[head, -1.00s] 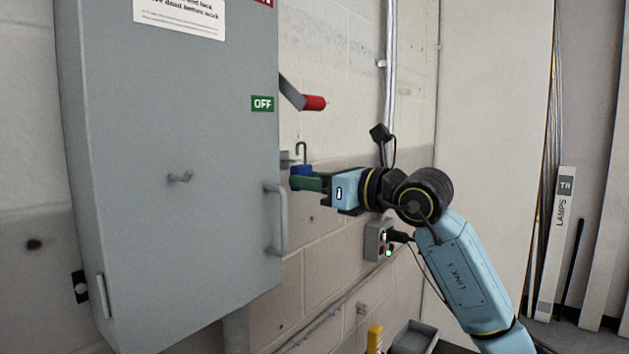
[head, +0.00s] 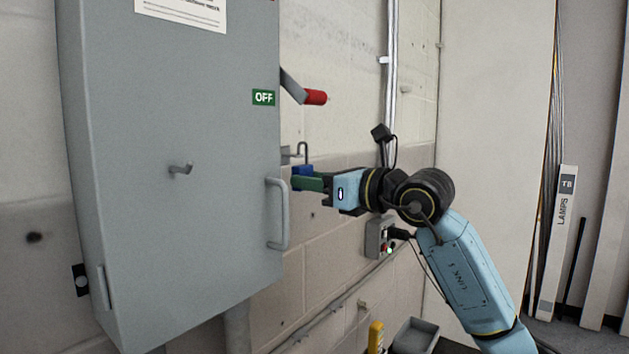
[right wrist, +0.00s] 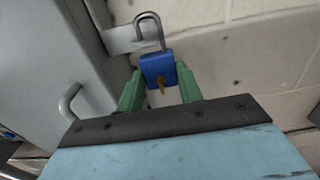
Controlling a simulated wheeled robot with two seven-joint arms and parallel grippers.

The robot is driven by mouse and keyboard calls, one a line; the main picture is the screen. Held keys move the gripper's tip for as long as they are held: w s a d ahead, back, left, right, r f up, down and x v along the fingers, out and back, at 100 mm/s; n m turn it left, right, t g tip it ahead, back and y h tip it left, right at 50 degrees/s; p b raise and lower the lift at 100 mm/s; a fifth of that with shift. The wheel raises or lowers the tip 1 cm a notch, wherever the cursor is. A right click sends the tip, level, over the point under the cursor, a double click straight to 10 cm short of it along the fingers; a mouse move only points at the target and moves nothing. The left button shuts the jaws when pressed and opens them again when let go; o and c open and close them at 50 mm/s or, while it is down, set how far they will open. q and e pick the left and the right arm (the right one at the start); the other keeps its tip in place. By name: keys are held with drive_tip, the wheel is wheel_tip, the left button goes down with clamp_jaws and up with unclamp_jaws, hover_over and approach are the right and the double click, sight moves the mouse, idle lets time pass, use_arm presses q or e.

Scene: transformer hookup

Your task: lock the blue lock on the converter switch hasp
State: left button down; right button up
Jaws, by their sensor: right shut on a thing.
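The blue lock (head: 303,171) is held upright at the right side of the grey switch box (head: 190,240). In the right wrist view the blue lock (right wrist: 157,69) sits between the green fingers of my right gripper (right wrist: 160,85), with a brass-coloured key at its near face. Its grey shackle (right wrist: 148,25) points up and overlaps the grey hasp tab (right wrist: 128,38) on the box side. I cannot tell whether the shackle passes through a hole or is closed. My right gripper also shows in the head view (head: 307,182), shut on the lock. My left gripper is out of view.
The box has a door handle (head: 280,213), a green OFF label (head: 263,97) and a red-gripped lever (head: 315,97) beside it. A small grey control box (head: 379,238) is on the wall below my right arm. A grey tray (head: 417,335) stands low at the bottom.

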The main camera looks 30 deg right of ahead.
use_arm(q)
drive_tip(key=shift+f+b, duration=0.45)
use_arm(e)
drive_tip(key=shift+f, duration=0.55)
drive_tip(key=o, duration=1.2)
drive_tip(key=shift+c, duration=0.2)
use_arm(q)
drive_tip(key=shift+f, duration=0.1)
use_arm(e)
drive_tip(key=shift+s, duration=0.1)
use_arm(q)
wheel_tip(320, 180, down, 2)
drive_tip(key=b, duration=0.2)
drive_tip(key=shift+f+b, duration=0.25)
drive_tip(key=shift+b, duration=0.1)
use_arm(e)
drive_tip(key=v, duration=0.5)
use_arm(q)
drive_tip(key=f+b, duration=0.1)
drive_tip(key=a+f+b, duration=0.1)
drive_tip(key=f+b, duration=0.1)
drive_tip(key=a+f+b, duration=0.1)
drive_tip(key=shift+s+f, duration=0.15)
use_arm(e)
drive_tip(key=v, duration=1.3)
